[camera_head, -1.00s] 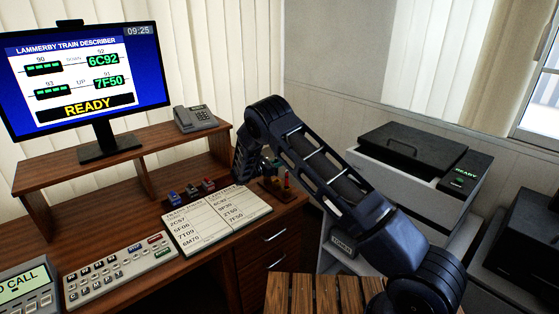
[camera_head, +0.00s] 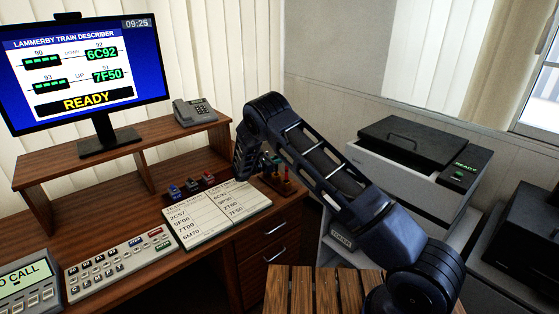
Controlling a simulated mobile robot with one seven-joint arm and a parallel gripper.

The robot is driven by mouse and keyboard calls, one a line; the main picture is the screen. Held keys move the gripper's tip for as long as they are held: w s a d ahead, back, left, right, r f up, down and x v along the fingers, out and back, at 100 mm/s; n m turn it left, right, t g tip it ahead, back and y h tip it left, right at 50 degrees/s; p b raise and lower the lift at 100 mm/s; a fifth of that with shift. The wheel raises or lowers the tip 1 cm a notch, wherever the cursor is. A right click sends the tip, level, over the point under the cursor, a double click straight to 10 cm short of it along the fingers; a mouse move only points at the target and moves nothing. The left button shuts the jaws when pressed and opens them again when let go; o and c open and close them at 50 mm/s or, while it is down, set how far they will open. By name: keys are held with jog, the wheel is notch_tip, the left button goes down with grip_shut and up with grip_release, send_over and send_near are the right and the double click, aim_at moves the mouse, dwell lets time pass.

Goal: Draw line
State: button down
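An open register (camera_head: 215,214) with two white pages lies on the wooden desk. Its left page lists 2C57, 5F06, 7T09 and 6M70; its right page lists 6C92, 9P30, 2T60 and 7F50. I see no drawn line at this size. A small brown holder (camera_head: 281,187) with red and green upright items, perhaps pens, stands at the desk's right end. My gripper (camera_head: 270,163) points down close to this holder, right of the register's far edge. My own arm largely hides it, so its fingers and any contact do not show clearly.
Blue, dark and red stamp-like items (camera_head: 191,186) stand behind the register. A keypad panel (camera_head: 119,263) lies to its left. A monitor (camera_head: 85,70) and a phone (camera_head: 194,112) stand on the raised shelf (camera_head: 130,142). A printer (camera_head: 420,160) stands at right.

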jog(key=shift+f, duration=1.8)
jog(key=c, duration=1.3)
grip_release()
jog(key=v, duration=1.1)
jog(key=shift+w+d, duration=0.1)
